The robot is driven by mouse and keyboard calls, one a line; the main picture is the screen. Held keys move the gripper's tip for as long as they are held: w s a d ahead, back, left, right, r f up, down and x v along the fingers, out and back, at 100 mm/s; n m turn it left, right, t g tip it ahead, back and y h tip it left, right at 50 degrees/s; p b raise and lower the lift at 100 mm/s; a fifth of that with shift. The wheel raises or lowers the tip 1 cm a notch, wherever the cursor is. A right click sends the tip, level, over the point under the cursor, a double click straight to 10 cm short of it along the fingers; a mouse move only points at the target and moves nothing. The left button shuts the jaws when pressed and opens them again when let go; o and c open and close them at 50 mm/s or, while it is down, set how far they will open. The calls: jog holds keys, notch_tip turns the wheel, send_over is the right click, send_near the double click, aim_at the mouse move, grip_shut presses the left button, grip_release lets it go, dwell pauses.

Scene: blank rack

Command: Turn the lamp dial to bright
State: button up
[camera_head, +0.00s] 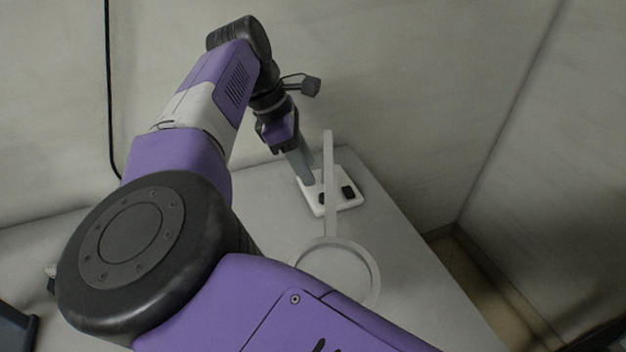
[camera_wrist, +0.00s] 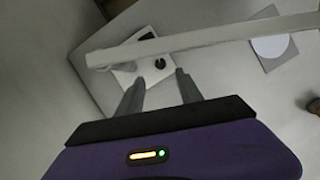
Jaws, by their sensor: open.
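A desk lamp has a white base (camera_head: 352,203) on the grey table, a pale upright arm (camera_head: 329,150) and a round ring-shaped head (camera_head: 371,268) nearer to me. Two dark parts show on the base. In the wrist view the lamp base (camera_wrist: 125,78) carries a round black dial (camera_wrist: 160,63) with a light mark, and the pale arm (camera_wrist: 210,40) crosses above it. My gripper (camera_head: 309,181) is open and empty just over the base. In the wrist view the dial lies beyond and between the fingertips (camera_wrist: 159,77), with no clear contact.
The table (camera_head: 405,245) is bare to the right of the lamp, up to its edge. Pale walls (camera_head: 430,90) stand close behind. A grey square with a white disc (camera_wrist: 270,46) shows at the wrist view's upper right. A dark object (camera_head: 15,330) sits at lower left.

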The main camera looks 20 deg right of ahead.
aim_at(323, 195)
jog(key=shift+m+g, duration=0.3)
jog(key=shift+m, duration=0.5)
jog(key=shift+x, duration=3.95)
jog(key=shift+w, duration=0.1)
grip_shut()
